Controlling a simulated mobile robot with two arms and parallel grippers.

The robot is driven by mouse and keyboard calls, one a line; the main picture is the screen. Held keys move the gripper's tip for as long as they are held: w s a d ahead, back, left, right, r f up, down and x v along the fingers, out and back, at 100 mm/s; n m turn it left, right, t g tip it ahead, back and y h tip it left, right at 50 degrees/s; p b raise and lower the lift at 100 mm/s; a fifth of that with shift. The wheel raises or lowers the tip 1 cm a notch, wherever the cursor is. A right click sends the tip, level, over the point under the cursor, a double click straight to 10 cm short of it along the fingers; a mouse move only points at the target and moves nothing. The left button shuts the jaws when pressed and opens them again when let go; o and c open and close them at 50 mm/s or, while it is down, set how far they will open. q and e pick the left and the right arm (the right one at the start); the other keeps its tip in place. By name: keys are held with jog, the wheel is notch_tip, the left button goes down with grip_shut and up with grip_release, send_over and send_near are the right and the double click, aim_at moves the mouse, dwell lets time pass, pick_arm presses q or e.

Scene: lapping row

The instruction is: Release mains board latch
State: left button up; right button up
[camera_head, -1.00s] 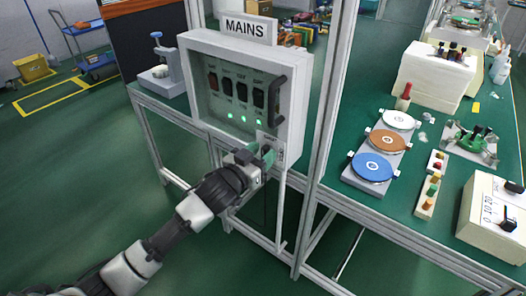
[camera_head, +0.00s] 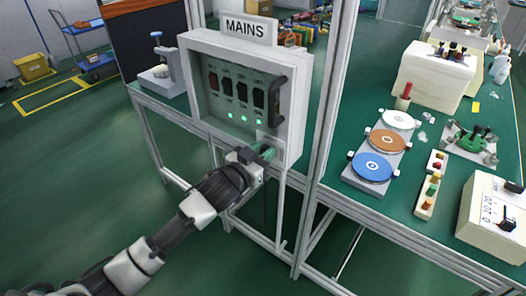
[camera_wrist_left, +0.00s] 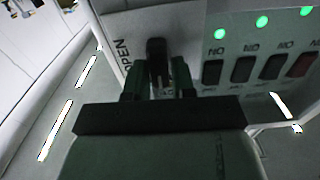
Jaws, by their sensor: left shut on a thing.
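The white mains board (camera_head: 297,120) stands on a frame at the middle of the head view, under a MAINS sign (camera_head: 248,28). Its clear front shows dark switches and green lights. The dark latch lever (camera_wrist_left: 157,52) sits by the word OPEN on the board's face in the left wrist view. My left gripper (camera_head: 264,153) is at the board's lower right corner, and in the wrist view its two green fingers (camera_wrist_left: 160,82) are shut on the lever from both sides. The gripper hides the latch in the head view. My right gripper is not in view.
A dark handle (camera_head: 276,100) is on the board's right edge. A grey post (camera_head: 333,100) stands right of the board. The green bench (camera_head: 400,215) carries blue, brown and white discs and a button strip (camera_head: 430,190).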

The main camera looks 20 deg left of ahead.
pick_arm(q)
jog(key=m+p, duration=0.1)
jog(key=m, duration=0.2)
jog(key=shift+d+r+m+p, duration=0.15)
jog(key=shift+m+p, duration=0.15)
jog(key=shift+p, duration=0.1)
jog(key=m, duration=0.2)
jog(key=m+p, duration=0.1)
jog(key=m, duration=0.1)
jog(key=shift+s+d+f+m, duration=0.1)
jog(key=shift+d+f+m, duration=0.1)
jog(key=shift+m, duration=0.1)
jog(key=shift+s+d+f+m+p, duration=0.15)
jog(key=shift+m+p, duration=0.1)
jog(key=shift+m, duration=1.3)
jog(key=shift+w+f+m+p, duration=0.1)
jog(key=shift+f+m+p, duration=0.1)
jog(key=shift+m, duration=1.3)
jog(key=shift+s+d+f+m+p, duration=0.15)
jog(key=shift+m+p, duration=0.1)
jog(key=shift+m, duration=1.3)
jog(key=shift+w+a, duration=0.1)
jog(key=o, duration=0.8)
